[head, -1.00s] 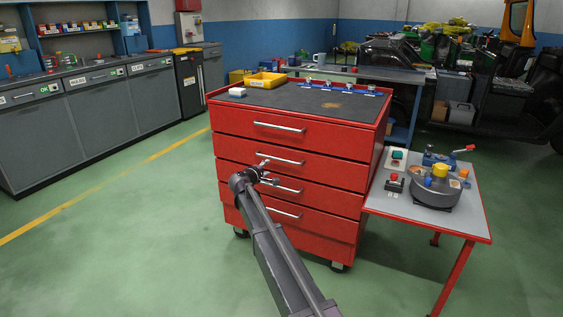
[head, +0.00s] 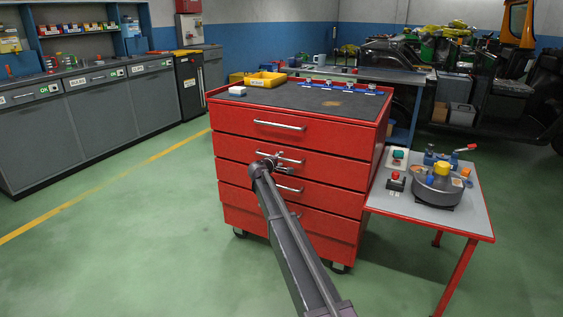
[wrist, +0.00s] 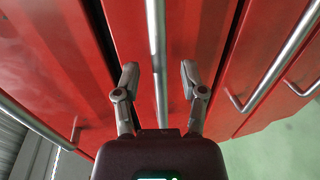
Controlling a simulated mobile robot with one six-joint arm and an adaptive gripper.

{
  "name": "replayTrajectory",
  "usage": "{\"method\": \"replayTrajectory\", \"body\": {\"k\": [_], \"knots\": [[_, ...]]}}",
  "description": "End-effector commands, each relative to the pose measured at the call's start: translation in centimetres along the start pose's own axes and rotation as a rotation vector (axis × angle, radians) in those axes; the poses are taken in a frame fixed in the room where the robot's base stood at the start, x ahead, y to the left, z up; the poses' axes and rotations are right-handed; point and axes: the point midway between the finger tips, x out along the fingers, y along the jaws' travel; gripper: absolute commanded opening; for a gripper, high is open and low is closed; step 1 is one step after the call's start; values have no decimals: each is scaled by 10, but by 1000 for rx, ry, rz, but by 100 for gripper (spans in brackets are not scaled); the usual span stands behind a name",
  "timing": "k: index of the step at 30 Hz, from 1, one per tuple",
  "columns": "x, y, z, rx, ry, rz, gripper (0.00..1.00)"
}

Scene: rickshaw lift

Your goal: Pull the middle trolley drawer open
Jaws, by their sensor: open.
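The red trolley (head: 235,170) stands in the head view with its drawer fronts facing me, all looking closed. My gripper (head: 279,160) is at the second drawer handle from the top (head: 295,161) and covers part of it. In the wrist view my gripper (wrist: 157,80) is open, with one finger on each side of a silver handle bar (wrist: 155,35). The bar runs between the fingers, and neither finger is visibly closed on it. My arm hides parts of the lower drawers.
The top drawer handle (head: 279,126) is above, and the third handle (head: 290,189) is below, close to my gripper. A side table (head: 460,215) with a round grey device (head: 437,190) adjoins the trolley on the right. The green floor at left is clear.

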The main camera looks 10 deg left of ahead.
Motion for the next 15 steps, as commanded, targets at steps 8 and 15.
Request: {"method": "replayTrajectory", "body": {"k": [8,15], "knots": [[16,0,0,0,0,0,54],[16,0,0,-1,0,0,54]]}}
